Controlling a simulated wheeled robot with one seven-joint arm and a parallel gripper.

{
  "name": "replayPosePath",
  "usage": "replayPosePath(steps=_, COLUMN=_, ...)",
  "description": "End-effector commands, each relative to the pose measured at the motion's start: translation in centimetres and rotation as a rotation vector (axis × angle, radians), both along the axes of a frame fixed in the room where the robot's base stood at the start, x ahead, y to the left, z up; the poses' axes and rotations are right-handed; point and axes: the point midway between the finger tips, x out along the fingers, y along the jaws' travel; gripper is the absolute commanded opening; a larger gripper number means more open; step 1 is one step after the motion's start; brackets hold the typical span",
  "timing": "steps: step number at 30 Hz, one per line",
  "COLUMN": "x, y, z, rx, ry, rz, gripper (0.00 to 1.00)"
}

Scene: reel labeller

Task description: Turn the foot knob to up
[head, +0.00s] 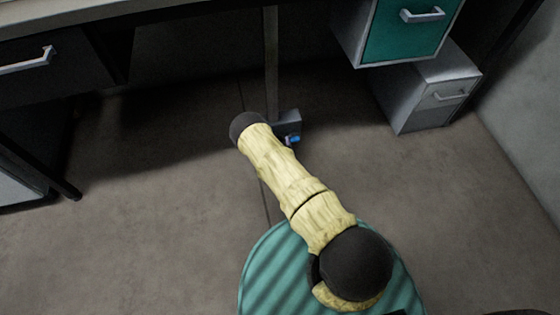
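A small grey box (289,120) sits low by the foot of a thin upright post under the desk. A small blue piece (294,140) shows at its front lower side; it may be the foot knob, but it is too small and partly covered to tell which way it points. My yellow arm reaches from the bottom of the view up to the left edge of the box, ending in a dark round joint. My gripper is hidden behind the arm, so I cannot see its fingers or whether it touches the knob.
The thin post (271,60) rises behind the arm. A teal-fronted drawer unit (408,28) hangs at upper right, with a grey drawer cabinet (430,92) below it. A dark drawer (50,65) is at upper left. The floor (150,220) is clear on both sides.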

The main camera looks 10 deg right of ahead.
Motion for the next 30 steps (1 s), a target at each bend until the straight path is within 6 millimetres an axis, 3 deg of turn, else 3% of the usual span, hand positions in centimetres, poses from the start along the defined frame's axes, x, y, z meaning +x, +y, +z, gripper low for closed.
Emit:
replayPosePath(steps=18, x=-11.4, y=1.4, z=4.8, rx=-0.001, ry=0.006, rz=0.001, gripper=0.72)
replayPosePath(steps=24, x=-13.5, y=1.7, z=5.4, rx=0.002, ry=0.003, rz=0.001, gripper=0.72)
replayPosePath(steps=30, x=-13.8, y=1.7, z=5.4, rx=0.001, ry=0.001, rz=0.0, gripper=0.72)
